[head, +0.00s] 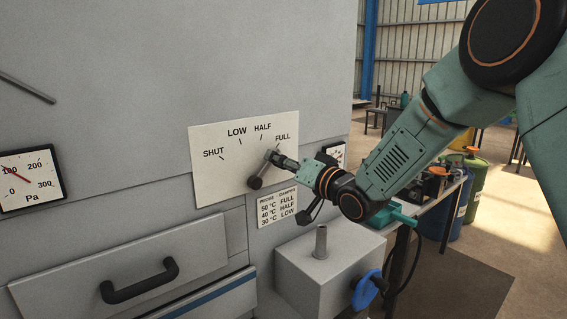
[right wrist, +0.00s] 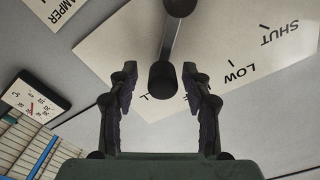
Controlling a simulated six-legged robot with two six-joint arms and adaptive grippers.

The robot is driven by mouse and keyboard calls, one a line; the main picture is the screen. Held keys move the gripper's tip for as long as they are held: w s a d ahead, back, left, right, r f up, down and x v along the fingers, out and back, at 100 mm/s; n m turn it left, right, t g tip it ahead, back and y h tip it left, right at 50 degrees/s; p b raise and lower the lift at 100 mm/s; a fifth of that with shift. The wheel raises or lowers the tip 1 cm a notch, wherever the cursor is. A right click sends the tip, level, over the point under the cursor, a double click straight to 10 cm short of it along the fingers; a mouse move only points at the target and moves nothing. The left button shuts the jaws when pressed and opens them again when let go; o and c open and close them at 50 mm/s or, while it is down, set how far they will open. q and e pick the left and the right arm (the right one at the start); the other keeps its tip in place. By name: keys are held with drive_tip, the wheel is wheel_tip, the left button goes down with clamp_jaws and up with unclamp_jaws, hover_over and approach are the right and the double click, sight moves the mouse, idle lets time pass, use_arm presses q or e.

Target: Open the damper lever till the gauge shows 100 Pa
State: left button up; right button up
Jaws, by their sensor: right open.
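The damper lever (head: 263,170) sits on a pale plate (head: 215,185) marked SHUT, LOW, HALF and FULL. Its bar slants up and right from a dark hub, towards the FULL end of the scale. The pressure gauge (head: 30,192) at the far left, marked Pa, has its red needle pointing left, near 100. My right gripper (head: 275,157) is at the lever's outer end. In the right wrist view the lever's black knob (right wrist: 162,80) is between the open fingers of the right gripper (right wrist: 160,76), with a gap on each side. My left gripper is not in view.
A second gauge (head: 335,152) is partly hidden behind my right arm; it shows in the right wrist view (right wrist: 36,98). A notice (head: 277,209) lists temperatures and damper settings. Below are a drawer handle (head: 140,281) and a grey box (head: 318,272) with a blue handwheel (head: 367,289).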

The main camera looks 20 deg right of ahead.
drive_tip(key=shift+a, duration=0.15)
drive_tip(key=v, duration=1.2)
drive_tip(key=shift+w, duration=0.1)
idle(0.3)
drive_tip(key=shift+r, duration=0.1)
idle(0.4)
